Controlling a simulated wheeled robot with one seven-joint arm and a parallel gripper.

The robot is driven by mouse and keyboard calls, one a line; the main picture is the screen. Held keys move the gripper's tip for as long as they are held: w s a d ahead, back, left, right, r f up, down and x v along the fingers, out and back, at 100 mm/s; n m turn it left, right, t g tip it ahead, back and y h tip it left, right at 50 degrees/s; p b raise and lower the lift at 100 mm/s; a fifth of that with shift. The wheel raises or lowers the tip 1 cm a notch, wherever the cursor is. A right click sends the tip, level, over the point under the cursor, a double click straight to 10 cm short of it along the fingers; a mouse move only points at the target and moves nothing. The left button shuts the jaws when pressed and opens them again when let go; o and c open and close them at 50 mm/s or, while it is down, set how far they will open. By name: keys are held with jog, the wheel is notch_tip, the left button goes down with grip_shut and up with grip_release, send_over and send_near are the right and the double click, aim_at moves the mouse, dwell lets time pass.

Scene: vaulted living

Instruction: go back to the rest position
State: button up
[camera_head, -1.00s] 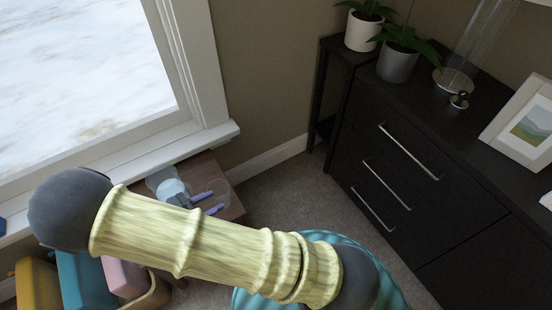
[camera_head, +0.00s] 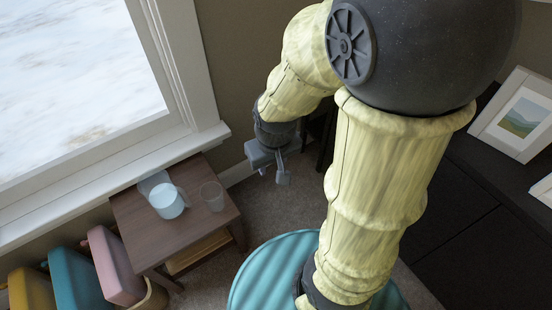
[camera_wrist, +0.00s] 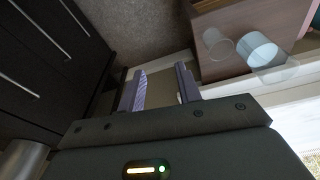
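My gripper (camera_head: 270,172) hangs at the end of my raised, bent arm, between the small side table and the dark dresser. In the wrist view its two fingers (camera_wrist: 161,90) are spread apart, with nothing between them. The brown side table (camera_head: 135,222) stands under the window, to the left of and below the gripper in the head view. A white-blue cup or pitcher (camera_head: 168,203) and a clear glass (camera_head: 212,196) stand on it, apart from the gripper.
A black dresser (camera_head: 455,215) with a framed picture (camera_head: 518,118) is at the right. The windowsill (camera_head: 100,190) runs behind the table. A teal round seat (camera_head: 268,268) is below, and yellow, teal and pink bins (camera_head: 75,280) are at lower left. Carpet shows between.

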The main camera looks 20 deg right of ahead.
jog(key=shift+d+r+m+t, duration=0.3)
jog(key=shift+d+r+m, duration=0.15)
jog(key=shift+d+m, duration=0.05)
jog(key=w+p+v, duration=0.3)
jog(key=p+v, duration=1.3)
jog(key=w+r+p+v, duration=0.1)
jog(key=w+p+v, duration=0.3)
jog(key=p+v, duration=1.2)
jog(key=shift+r+p, duration=0.3)
jog(key=shift+p, duration=0.15)
